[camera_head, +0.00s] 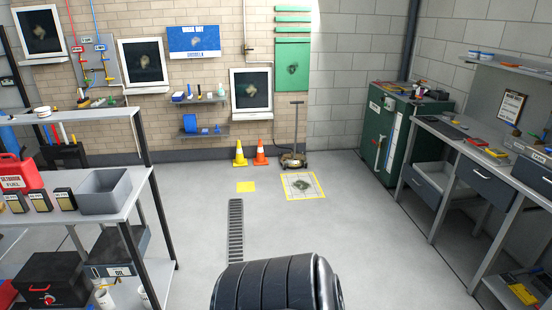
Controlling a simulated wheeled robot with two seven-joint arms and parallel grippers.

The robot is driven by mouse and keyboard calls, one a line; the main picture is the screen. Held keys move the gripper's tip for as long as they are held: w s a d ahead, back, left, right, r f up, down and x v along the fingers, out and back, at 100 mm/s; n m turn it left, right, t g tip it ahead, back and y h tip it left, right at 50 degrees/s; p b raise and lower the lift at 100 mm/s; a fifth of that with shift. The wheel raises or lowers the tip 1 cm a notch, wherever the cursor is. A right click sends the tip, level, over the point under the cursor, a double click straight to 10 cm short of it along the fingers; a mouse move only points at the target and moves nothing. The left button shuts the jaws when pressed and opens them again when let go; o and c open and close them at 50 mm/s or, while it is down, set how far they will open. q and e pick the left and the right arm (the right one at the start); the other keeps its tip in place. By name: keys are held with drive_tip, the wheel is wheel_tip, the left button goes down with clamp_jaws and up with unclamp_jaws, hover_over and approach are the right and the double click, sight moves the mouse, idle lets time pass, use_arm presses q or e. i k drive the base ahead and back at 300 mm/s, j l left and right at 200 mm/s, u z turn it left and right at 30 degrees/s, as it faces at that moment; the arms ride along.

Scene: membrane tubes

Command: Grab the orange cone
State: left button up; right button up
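The orange cone (260,153) stands upright on the floor near the back brick wall. A yellow cone (240,154) stands just to its left, close beside it. The orange cone is small and far across the room. Neither of my grippers shows in the head view, so I cannot see how they stand. A dark ribbed rounded part at the bottom middle may be part of my own body.
A floor jack with an upright handle (296,130) stands right of the cones. A drain grate (236,230) runs along the open floor. A shelf rack (100,205) is at left. A green cabinet (378,140) and workbench (470,152) line the right.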

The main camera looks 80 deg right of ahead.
sight(260, 160)
drive_tip(key=z, duration=2.8)
drive_tip(key=i+z, duration=0.1)
drive_tip(key=i, duration=6)
drive_tip(key=j, duration=0.1)
